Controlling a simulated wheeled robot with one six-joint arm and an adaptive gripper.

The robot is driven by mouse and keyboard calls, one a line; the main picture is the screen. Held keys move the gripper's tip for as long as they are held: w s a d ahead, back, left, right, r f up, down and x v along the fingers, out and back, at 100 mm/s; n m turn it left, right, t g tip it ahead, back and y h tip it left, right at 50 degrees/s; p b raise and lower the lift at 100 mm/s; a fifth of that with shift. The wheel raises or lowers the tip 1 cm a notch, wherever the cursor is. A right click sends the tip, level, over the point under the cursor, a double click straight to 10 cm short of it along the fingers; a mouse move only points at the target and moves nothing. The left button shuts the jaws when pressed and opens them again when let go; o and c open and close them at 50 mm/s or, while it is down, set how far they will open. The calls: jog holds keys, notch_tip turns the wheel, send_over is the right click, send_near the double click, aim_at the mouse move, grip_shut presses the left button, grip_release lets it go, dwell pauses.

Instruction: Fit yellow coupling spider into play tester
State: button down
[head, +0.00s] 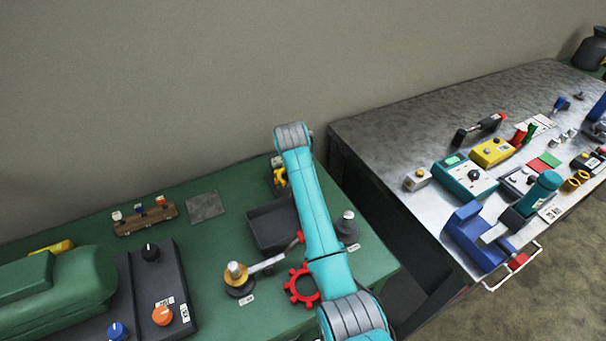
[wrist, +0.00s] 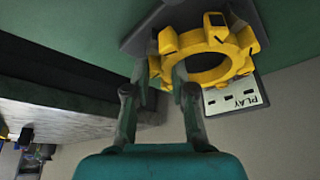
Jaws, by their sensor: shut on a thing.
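The yellow coupling spider (wrist: 190,41) is a toothed ring in the upper middle of the wrist view. My gripper (wrist: 165,78) is shut on one of its lobes at the near left edge. A dark grey body (wrist: 143,38), seemingly the play tester, lies behind the ring, beside a white label (wrist: 236,96) reading PLAY. I cannot tell whether the ring is seated on it or just above it. In the head view the yellow spider (head: 280,178) shows partly at the bench's back edge; my arm hides the gripper and much of the tester.
A red spider (head: 302,286) lies on the green bench (head: 215,285) near my arm. A black tray (head: 270,228), a post with a brass top (head: 237,272) and a dark post (head: 347,226) stand close by. A grey metal table (head: 400,120) is to the right, across a gap.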

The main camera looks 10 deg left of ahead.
jog(key=shift+f, duration=0.55)
dwell(0.4)
jog(key=c, duration=0.9)
grip_release()
jog(key=v, duration=1.2)
jog(key=shift+w, duration=0.1)
